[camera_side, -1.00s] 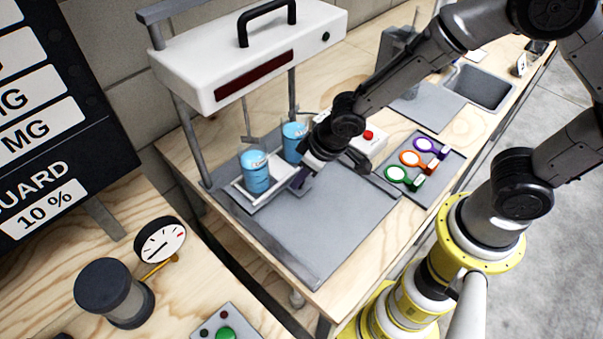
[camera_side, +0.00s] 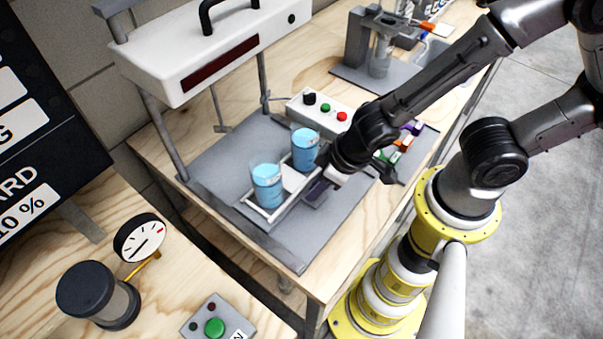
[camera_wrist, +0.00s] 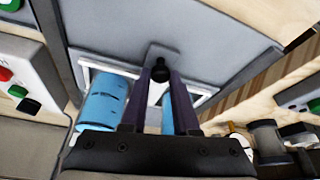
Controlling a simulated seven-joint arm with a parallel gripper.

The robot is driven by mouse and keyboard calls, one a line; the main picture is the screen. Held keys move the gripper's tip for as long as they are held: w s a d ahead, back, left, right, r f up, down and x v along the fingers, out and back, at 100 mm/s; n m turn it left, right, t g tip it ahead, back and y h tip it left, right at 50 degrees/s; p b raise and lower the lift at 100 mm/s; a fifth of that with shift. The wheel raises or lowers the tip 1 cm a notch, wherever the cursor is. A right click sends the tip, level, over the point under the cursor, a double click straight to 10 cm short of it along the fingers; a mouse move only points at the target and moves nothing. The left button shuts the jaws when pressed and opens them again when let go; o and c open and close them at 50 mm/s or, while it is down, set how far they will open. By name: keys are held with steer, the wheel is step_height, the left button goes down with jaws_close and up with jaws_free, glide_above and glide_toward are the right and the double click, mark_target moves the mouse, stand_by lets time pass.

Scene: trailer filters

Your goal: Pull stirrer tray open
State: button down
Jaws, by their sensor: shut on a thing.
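The stirrer tray (camera_side: 247,207) has a white rim and sits on the grey base plate (camera_side: 213,158), out in front of the white stirrer head (camera_side: 205,55). Two cups of blue liquid stand upright in it, a left cup (camera_side: 267,186) and a right cup (camera_side: 305,150). My gripper (camera_side: 317,188) is at the tray's front side. In the wrist view my gripper (camera_wrist: 160,85) is shut on the dark tray handle (camera_wrist: 160,68), a knob between the fingers. The white tray rim (camera_wrist: 88,72) and a blue cup (camera_wrist: 104,100) show behind the fingers.
A control box (camera_side: 322,112) with black, green and red knobs stands right of the plate. Coloured ring tools (camera_side: 400,143) lie partly behind my arm. A dial gauge (camera_side: 140,238) and a dark-capped jar (camera_side: 97,294) stand at lower left. The plate's front part is clear.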

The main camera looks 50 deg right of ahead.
steer(key=shift+s+r, duration=0.15)
steer(key=shift+s, duration=1.25)
steer(key=c, duration=0.7)
jaws_free()
steer(key=shift+o, duration=0.2)
steer(key=v, duration=1.3)
steer(key=shift+s+r, duration=0.25)
